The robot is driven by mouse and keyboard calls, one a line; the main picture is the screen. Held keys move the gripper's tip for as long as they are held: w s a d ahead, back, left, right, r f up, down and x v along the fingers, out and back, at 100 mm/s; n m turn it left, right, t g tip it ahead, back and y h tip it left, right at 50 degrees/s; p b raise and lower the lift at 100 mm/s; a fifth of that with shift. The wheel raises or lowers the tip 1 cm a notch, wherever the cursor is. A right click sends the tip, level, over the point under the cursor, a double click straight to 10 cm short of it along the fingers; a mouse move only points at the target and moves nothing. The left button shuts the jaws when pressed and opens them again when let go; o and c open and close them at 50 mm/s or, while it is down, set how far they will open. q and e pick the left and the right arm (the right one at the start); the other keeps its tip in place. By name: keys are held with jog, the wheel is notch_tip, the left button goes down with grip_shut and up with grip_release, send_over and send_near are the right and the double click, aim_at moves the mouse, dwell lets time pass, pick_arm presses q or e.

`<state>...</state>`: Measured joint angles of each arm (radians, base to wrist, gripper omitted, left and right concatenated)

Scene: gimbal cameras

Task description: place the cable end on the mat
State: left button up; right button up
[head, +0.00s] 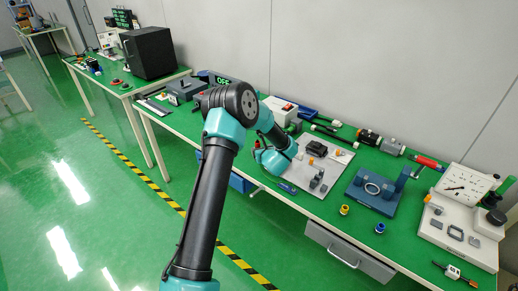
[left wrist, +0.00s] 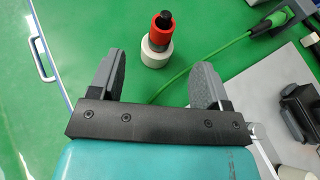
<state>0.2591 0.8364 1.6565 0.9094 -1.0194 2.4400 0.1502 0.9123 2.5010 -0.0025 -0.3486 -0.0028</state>
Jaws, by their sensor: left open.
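A green cable (left wrist: 205,60) lies on the green bench top in the left wrist view. It runs from between my fingers up to a green and dark plug end (left wrist: 268,24) at the upper right, beside a dark grey block. The light grey mat (head: 336,164) lies on the bench in the head view, with dark parts on it. My left gripper (left wrist: 152,80) is open and nothing shows between its fingers but the cable's lower part on the bench. In the head view the left gripper (head: 259,152) is low near the mat's left side, partly hidden by its arm. My right gripper is out of view.
A red and black cylinder on a white base (left wrist: 157,38) stands just beyond my fingertips. A dark blue fixture (head: 372,190) and small yellow (head: 344,210) and blue (head: 380,228) pieces are right of the mat. The bench's front edge is close.

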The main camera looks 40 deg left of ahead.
pick_arm(q)
jog(key=v, duration=0.5)
dwell(0.7)
